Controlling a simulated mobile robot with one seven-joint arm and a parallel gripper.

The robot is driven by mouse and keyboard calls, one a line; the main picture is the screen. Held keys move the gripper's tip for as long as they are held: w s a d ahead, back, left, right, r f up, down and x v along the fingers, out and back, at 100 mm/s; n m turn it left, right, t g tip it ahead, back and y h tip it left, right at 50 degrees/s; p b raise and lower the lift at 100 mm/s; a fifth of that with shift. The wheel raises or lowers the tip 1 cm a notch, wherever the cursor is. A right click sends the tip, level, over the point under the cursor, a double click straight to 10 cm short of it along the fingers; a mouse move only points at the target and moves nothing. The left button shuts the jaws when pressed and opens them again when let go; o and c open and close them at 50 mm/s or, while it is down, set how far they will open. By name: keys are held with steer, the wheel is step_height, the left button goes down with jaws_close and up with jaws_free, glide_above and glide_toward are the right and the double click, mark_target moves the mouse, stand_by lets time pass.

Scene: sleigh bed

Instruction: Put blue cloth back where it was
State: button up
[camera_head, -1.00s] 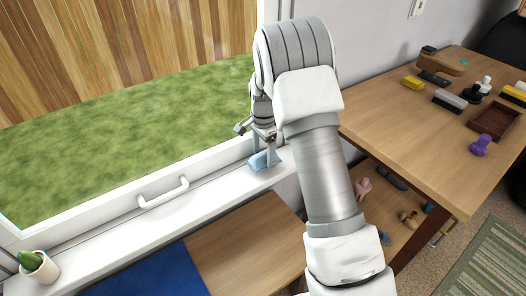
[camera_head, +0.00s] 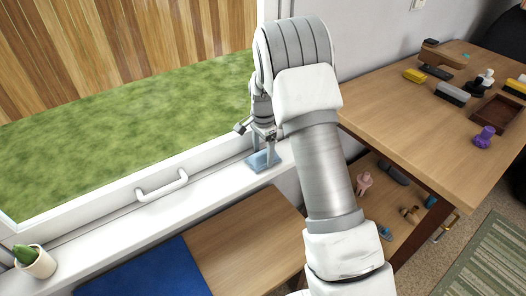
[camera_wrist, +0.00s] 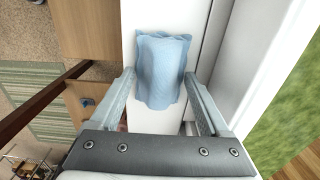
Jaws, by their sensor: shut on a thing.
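The blue cloth (camera_head: 262,161) is a small light-blue piece on the white window sill (camera_head: 222,186), near its right end. In the wrist view the cloth (camera_wrist: 162,72) is bunched and rounded, lying over the white sill. My gripper (camera_head: 264,150) is above the sill, its fingers pointing down at the cloth. In the wrist view my gripper (camera_wrist: 160,84) has one finger on each side of the cloth, shut on it with the fingers well apart. My arm hides part of the sill's right end in the head view.
A window handle (camera_head: 162,186) sticks up left of the cloth. A potted cactus (camera_head: 36,262) stands at the sill's far left. A wooden table (camera_head: 400,125) on the right holds several small objects, with a lower shelf below. The sill between cactus and cloth is clear.

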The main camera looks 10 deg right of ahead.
steer(key=shift+f, duration=0.3)
steer(key=o, duration=1)
step_height(320, 180, up, 17)
steer(key=p, duration=0.5)
steer(key=s+r+n+t, duration=0.2)
steer(key=s+r+n, duration=0.1)
steer(key=s+r, duration=0.55)
steer(key=s+r+n+t, duration=0.25)
steer(key=s+n, duration=0.25)
steer(key=s, duration=0.7)
steer(key=s+r+n+t, duration=0.1)
steer(key=s+r+n, duration=0.4)
steer(key=s, duration=0.7)
step_height(320, 180, up, 16)
steer(key=p, duration=1.7)
steer(key=shift+f, duration=0.1)
steer(key=shift+c, duration=0.2)
